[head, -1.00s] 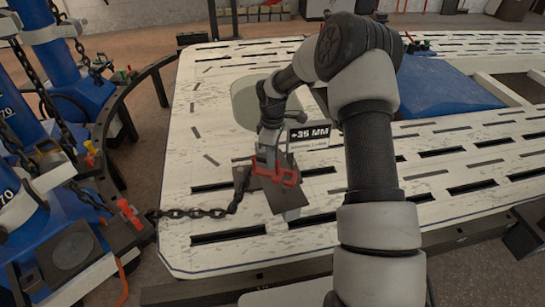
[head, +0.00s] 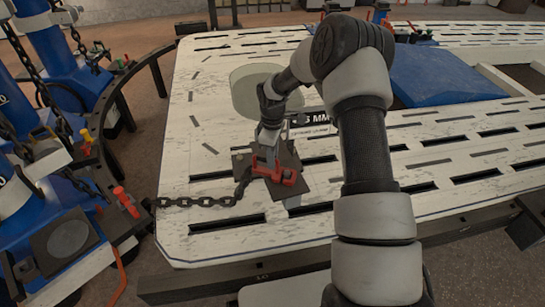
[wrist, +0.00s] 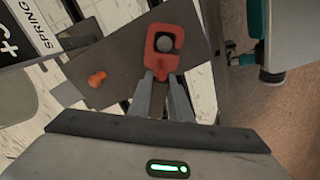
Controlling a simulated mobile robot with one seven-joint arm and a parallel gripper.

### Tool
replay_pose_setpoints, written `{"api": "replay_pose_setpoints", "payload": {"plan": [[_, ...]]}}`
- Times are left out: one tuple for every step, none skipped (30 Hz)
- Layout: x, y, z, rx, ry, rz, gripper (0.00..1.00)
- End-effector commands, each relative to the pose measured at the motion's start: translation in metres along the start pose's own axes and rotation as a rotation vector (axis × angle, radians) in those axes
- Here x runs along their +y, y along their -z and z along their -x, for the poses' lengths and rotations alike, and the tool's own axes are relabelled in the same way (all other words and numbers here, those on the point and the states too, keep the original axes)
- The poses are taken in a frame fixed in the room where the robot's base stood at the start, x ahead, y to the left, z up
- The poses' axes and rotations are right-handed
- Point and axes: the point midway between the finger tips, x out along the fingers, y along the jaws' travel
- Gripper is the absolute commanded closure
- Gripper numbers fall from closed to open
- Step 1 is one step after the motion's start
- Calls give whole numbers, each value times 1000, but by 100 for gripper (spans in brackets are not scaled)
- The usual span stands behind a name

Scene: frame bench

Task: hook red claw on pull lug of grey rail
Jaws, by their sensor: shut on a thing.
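My gripper (wrist: 166,98) is shut on the red claw (wrist: 151,60), with both fingers at its near end. In the wrist view the claw's opening frames a round grey knob (wrist: 166,44), which looks like the pull lug. I cannot tell whether the claw is seated around it or held above it. A dark grey flat plate (wrist: 120,65), perhaps part of the grey rail, lies beneath. In the head view the claw (head: 283,177) is low over the dark plate (head: 301,190), and my gripper (head: 267,160) partly hides it. A dark chain (head: 205,201) runs left from near the claw.
An orange knob (wrist: 97,78) stands beside the claw on the plate. The slotted white bench (head: 215,165) has free room around it. Blue towers (head: 60,50) with chains stand at the left. A blue panel (head: 440,75) lies at the back right.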

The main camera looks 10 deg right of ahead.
Motion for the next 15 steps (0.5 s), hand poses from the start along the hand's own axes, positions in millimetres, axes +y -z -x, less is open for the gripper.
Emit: {"api": "replay_pose_setpoints", "payload": {"plan": [[1,1,1,1,-2,0,100],[1,1,1,1,-2,0,100],[1,1,1,1,-2,0,100],[1,1,1,1,-2,0,100],[1,1,1,1,-2,0,100],[1,1,1,1,-2,0,100],[1,1,1,1,-2,0,100],[1,1,1,1,-2,0,77],[1,1,1,1,-2,0,71],[1,1,1,1,-2,0,66],[1,0,1,1,-2,0,60],[0,0,1,1,-2,0,60],[0,0,1,1,-1,0,60],[0,0,1,1,-1,0,60],[0,0,0,1,-1,0,60]]}}
